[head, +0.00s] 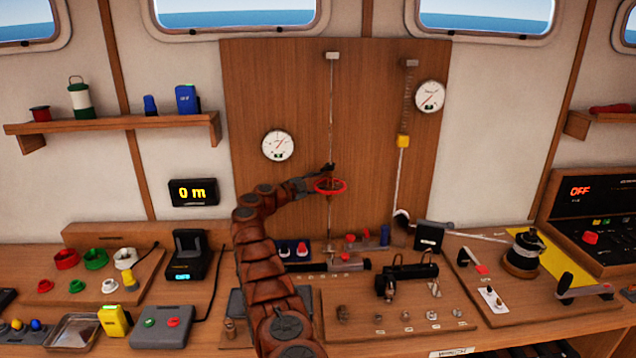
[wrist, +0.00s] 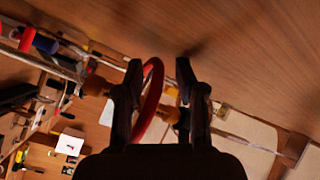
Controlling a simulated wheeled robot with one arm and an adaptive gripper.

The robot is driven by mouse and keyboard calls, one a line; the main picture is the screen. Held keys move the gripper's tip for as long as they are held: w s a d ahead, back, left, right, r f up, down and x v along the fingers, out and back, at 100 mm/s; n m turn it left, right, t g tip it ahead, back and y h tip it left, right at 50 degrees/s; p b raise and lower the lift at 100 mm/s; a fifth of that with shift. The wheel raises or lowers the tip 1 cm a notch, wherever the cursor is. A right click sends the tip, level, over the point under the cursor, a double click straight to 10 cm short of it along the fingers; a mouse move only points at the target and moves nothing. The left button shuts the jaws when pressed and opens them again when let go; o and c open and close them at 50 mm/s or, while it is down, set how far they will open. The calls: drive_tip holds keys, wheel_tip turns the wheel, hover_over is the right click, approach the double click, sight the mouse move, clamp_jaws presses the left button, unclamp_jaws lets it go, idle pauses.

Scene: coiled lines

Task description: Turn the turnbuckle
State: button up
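The turnbuckle's red handwheel (head: 330,186) sits on a vertical line that runs down the wooden panel. In the wrist view the red wheel (wrist: 152,95) shows nearly edge-on, with brass-coloured fittings along its axis. My gripper (head: 325,172) is at the wheel, at the end of my brown segmented arm. In the wrist view my gripper's two fingers (wrist: 158,68) stand apart, one on each side of the rim. The rim is nearer the left finger, and a gap shows on the right. Whether the left finger touches the rim I cannot tell.
A round gauge (head: 278,145) is left of the line. A black display (head: 193,192) reads 0 m. The bench below is crowded with fittings and a winch (head: 524,252).

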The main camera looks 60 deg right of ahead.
drive_tip(key=shift+f, duration=0.25)
idle(0.3)
idle(0.4)
drive_tip(key=shift+w+a+r, duration=0.1)
drive_tip(key=shift+w+a, duration=0.2)
drive_tip(key=shift+a, duration=0.15)
drive_tip(key=v, duration=0.7)
drive_tip(key=shift+s, duration=0.2)
